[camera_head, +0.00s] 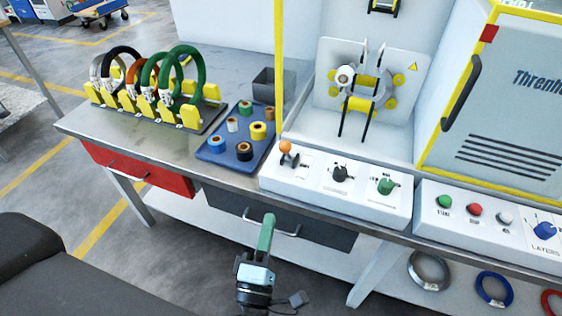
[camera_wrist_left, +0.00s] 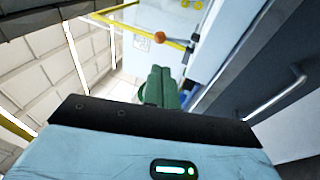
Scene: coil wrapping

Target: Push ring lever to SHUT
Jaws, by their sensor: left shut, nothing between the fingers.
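A lever with an orange ball knob (camera_head: 286,147) stands at the left end of a white control box (camera_head: 320,190) on the bench. Its labels are too small to read. The orange knob (camera_wrist_left: 159,37) also shows in the left wrist view, beyond my fingertips. My left gripper (camera_head: 269,218) has green fingers, shut and empty, in front of the bench by the drawer handle, below and apart from the lever. The closed fingers (camera_wrist_left: 160,70) fill the middle of the left wrist view. Behind the box is the wrapping machine's ring head (camera_head: 362,85). My right gripper is not in view.
The box also has a black knob (camera_head: 340,173) and a green knob (camera_head: 385,186). A yellow post (camera_head: 278,60) rises behind the lever. A blue tray (camera_head: 215,155) of rolls lies left. A drawer handle (camera_head: 270,226) juts from the bench front.

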